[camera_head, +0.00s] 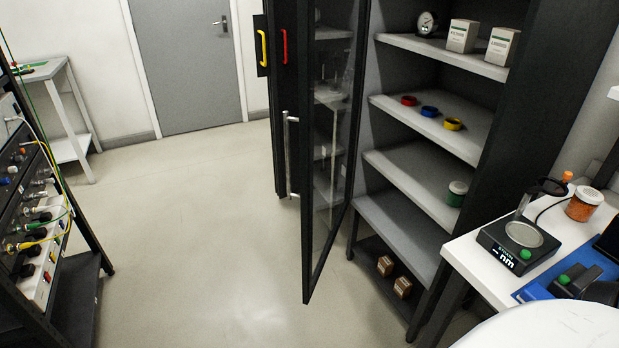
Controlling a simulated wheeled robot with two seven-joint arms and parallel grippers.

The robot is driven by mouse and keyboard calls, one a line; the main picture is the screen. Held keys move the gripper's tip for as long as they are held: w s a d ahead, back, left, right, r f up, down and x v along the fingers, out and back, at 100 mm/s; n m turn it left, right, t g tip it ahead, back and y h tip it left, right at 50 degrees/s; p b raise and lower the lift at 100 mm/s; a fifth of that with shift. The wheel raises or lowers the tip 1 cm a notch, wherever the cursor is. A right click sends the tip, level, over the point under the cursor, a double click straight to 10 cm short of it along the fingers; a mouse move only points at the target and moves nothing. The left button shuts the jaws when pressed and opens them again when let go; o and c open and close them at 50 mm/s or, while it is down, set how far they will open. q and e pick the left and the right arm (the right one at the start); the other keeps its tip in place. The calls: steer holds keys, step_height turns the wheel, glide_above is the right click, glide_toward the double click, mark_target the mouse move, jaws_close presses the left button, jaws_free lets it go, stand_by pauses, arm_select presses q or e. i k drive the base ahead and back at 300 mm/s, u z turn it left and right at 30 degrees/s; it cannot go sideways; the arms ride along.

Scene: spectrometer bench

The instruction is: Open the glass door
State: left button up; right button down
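The glass door (307,215) has a black frame and a clear pane. It stands swung open from the dark cabinet (540,90), pointing out into the room, so the shelves to its right are exposed. A long vertical metal handle (287,155) is on its left side, facing away from the shelves. Other shelves show through the pane. Neither of my grippers is in view, and nothing is seen touching the door or its handle.
Cabinet shelves (425,125) hold boxes, a gauge, coloured rings and a green-labelled jar. Dark doors with yellow (262,48) and red (284,46) handles stand behind. A white bench (480,270) is at right, a cabled rack (45,220) at left. The floor (200,230) between is clear.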

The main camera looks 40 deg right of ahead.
mark_target(338, 201)
steer(key=u, duration=0.4)
steer(key=k, duration=0.85)
steer(key=z, duration=0.7)
steer(key=i, duration=0.8)
steer(key=z, duration=0.45)
